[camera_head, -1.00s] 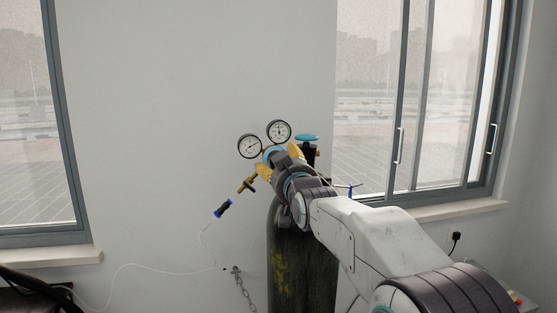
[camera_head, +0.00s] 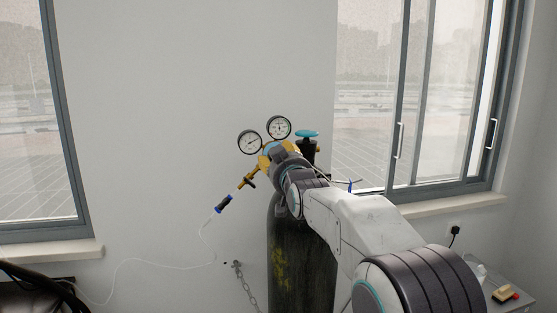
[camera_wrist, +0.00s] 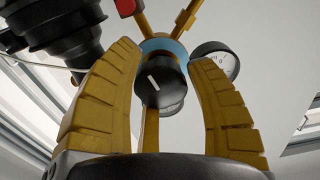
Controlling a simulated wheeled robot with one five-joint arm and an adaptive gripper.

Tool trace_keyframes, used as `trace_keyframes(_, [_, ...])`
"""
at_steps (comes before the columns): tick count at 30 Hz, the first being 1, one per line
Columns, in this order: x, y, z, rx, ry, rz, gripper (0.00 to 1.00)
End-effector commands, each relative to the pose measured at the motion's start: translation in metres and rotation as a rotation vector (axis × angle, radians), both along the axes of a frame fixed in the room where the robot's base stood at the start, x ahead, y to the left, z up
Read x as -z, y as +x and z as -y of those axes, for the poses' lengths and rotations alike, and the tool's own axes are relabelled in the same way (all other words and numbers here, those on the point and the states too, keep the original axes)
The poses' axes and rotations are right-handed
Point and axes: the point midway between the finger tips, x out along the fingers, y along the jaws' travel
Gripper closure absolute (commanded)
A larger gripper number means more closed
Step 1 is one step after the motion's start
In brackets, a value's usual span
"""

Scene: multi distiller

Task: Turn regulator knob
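The regulator knob (camera_wrist: 160,82) is black with a white mark and shows in the middle of the wrist view, in front of a blue ring. My gripper (camera_wrist: 163,52) has its two yellow fingers spread on either side of the knob, with a visible gap at least on the right. In the head view my gripper (camera_head: 278,153) is at the regulator and hides the knob. Two round gauges, left (camera_head: 250,142) and right (camera_head: 279,127), stand above it. The regulator is on a dark gas cylinder (camera_head: 290,250) with a blue valve handwheel (camera_head: 307,134).
A brass outlet (camera_head: 247,182) points down left, near a hanging blue-and-black handle (camera_head: 223,204) with a thin hose. A chain (camera_head: 243,285) hangs on the wall left of the cylinder. Windows stand at both sides. A small table (camera_head: 500,290) is at lower right.

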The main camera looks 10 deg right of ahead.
Motion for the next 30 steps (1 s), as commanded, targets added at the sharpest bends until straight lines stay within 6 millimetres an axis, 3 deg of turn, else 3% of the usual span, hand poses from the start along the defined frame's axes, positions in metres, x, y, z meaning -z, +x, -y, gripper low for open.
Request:
trace_keyframes(12, [0.0009,0.0001,-0.0002,0.0,0.0,-0.002,0.88])
trace_keyframes(23, [0.0028,0.0003,-0.0002,0.0,-0.035,-0.003,0.89])
trace_keyframes(30, [0.0048,0.0004,0.0002,0.0,-0.179,-0.003,0.89])
